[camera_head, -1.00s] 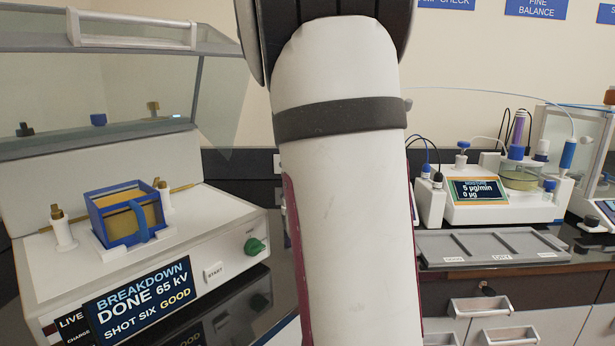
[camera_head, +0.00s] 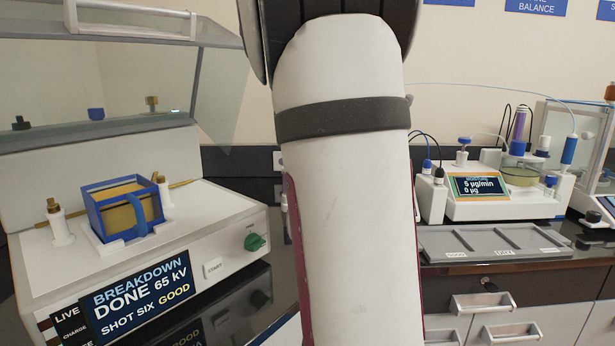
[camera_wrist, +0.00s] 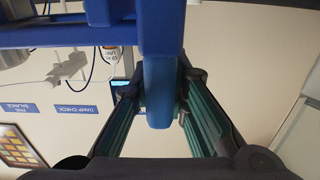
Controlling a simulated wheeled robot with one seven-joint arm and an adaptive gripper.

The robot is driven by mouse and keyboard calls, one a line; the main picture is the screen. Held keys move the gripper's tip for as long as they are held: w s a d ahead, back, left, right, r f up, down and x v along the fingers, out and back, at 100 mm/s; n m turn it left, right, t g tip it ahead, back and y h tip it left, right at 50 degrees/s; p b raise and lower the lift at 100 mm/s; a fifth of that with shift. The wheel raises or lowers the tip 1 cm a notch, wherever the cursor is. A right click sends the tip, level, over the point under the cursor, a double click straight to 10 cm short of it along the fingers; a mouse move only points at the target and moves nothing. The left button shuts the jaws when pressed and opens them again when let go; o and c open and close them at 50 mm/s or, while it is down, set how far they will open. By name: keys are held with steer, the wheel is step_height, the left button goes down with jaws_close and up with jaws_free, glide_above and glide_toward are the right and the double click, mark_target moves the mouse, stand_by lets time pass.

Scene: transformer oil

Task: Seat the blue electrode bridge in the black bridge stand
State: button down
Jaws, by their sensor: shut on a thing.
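In the wrist view my gripper (camera_wrist: 163,98) is shut on a blue piece, taken to be the blue electrode bridge (camera_wrist: 160,70). An upright blue bar of it sits between the green-lined fingers, and wider blue beams cross the top of the picture. Its far parts are cut off by the frame edge. In the head view my own arm fills the middle, and neither my gripper nor the held piece shows there. I cannot make out the black bridge stand in either view.
A white breakdown tester (camera_head: 225,225) stands at left, its clear lid raised. A blue-framed cup (camera_head: 125,210) of yellow oil with a handle sits on it. A grey compartment tray (camera_head: 490,258) lies empty at right, before a titrator (camera_head: 500,190). Drawers (camera_head: 495,305) are below.

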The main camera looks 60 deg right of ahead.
steer(key=shift+f+b, duration=2.5)
steer(key=shift+b, duration=0.2)
steer(key=c, duration=1.5)
jaws_free()
steer(key=shift+f, duration=0.15)
step_height(320, 180, up, 10)
steer(key=shift+r, duration=0.15)
